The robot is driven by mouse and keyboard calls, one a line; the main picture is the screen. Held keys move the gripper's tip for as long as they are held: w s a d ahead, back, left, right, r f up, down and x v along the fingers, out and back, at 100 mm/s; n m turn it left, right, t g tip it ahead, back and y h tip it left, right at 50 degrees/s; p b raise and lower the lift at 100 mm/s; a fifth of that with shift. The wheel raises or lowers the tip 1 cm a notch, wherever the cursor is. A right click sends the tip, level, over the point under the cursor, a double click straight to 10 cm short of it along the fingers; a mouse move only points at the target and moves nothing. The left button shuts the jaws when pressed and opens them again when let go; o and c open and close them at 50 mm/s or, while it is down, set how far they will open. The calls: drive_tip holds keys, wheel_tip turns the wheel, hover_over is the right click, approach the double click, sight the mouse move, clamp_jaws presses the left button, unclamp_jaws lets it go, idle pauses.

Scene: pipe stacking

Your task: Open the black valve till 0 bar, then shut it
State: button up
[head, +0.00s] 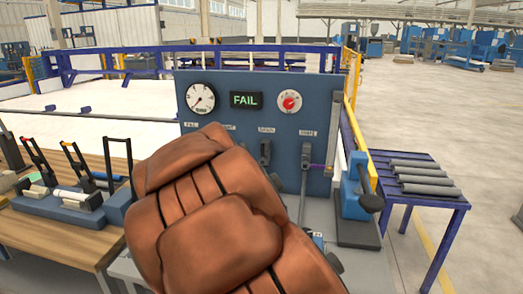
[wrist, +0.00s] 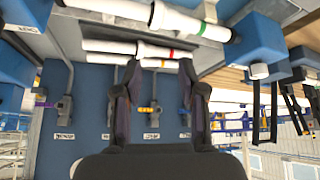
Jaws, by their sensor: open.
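The blue test panel (head: 235,85) stands upright behind my arm, with several dark valve levers on it. In the head view, one lever (head: 265,153) is at the middle and another (head: 307,157) is at the right; my arm hides the left ones. Which is the black valve I cannot tell. A white dial gauge (head: 200,98) is at the panel's upper left; its reading is too small to tell. My gripper (wrist: 163,82) is open and empty in the wrist view, its fingers in front of the panel and its levers (wrist: 67,108). My arm hides it in the head view.
A display (head: 245,100) reads FAIL, beside a red-centred dial (head: 289,101). White pipes with coloured bands (wrist: 140,48) lie near the fingers in the wrist view. A blue clamp (head: 355,190) stands right of the panel. Grey pipes (head: 425,178) lie on a purple table.

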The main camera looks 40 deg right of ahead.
drive_tip(key=w+d+r+m+t+h, duration=0.1)
drive_tip(key=w+d+h, duration=0.2)
drive_tip(key=w+d, duration=0.35)
drive_tip(key=w+d+r+m+t+h, duration=0.15)
drive_tip(key=w+d, duration=0.25)
drive_tip(key=d, duration=0.5)
drive_tip(key=m+t+h, duration=0.2)
drive_tip(key=t+h, duration=0.1)
drive_tip(key=h, duration=0.4)
approach(263, 150)
drive_tip(key=x, duration=0.3)
drive_tip(key=shift+g+y, duration=0.25)
drive_tip(key=shift+r+p+x, duration=0.2)
drive_tip(key=shift+p+x, duration=0.5)
drive_tip(key=shift+x, duration=1.2)
drive_tip(key=shift+r+p+x, duration=0.15)
drive_tip(key=shift+p+x, duration=0.5)
drive_tip(key=shift+x, duration=1.25)
drive_tip(key=shift+w, duration=0.1)
clamp_jaws()
